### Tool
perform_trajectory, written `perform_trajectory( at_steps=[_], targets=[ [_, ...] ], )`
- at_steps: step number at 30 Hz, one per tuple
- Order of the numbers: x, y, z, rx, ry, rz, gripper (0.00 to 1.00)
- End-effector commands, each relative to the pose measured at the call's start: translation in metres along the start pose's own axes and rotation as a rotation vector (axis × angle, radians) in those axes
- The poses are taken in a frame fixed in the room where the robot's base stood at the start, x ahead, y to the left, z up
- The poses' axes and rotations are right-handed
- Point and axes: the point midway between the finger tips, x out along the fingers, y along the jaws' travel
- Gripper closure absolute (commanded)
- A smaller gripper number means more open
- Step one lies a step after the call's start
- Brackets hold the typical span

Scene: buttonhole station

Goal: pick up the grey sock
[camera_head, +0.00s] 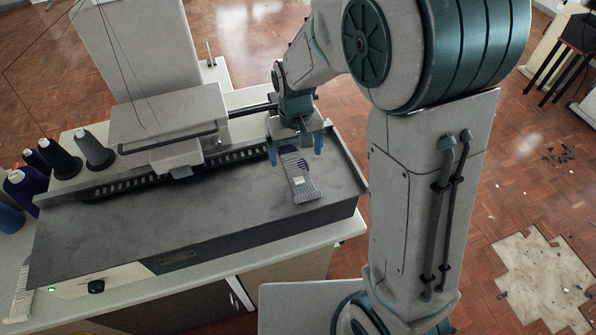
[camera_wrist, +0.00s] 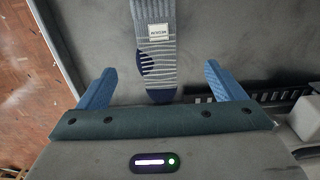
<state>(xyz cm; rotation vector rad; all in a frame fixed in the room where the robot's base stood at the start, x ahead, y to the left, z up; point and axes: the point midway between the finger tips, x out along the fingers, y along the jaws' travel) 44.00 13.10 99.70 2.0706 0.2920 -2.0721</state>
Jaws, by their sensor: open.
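The grey sock (camera_head: 299,178) lies flat on the dark machine bed near its right end. It has pale stripes, a white label and, in the wrist view (camera_wrist: 155,53), dark blue heel and toe patches. My gripper (camera_head: 296,150) is above the sock's far end. In the wrist view my gripper (camera_wrist: 167,88) has its two blue fingers wide apart, with the sock's toe end between them and nothing held. The fingers stand clear of both sides of the sock. I cannot tell the exact height of the fingertips above the bed.
The dark bed (camera_head: 130,230) has free room left of the sock. The machine head (camera_head: 168,125) stands left of my gripper, with a slotted rail (camera_wrist: 265,98) beside the bed. Thread cones (camera_head: 95,150) stand at the far left. A pale striped item (camera_head: 20,292) lies at the lower left.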

Motion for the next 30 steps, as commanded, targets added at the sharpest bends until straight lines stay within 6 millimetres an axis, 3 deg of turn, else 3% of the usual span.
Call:
perform_trajectory(
  at_steps=[5,15,25,26,30],
  targets=[
    [0.011,0.001,0.001,0.000,-0.001,0.001,0.11],
    [0.053,0.004,0.005,0.000,-0.003,0.001,0.11],
    [0.059,0.003,0.004,0.000,0.001,0.001,0.11],
    [0.059,0.003,0.004,0.000,0.001,0.001,0.16],
    [0.059,0.003,0.004,0.000,0.000,0.001,0.55]
  ],
)
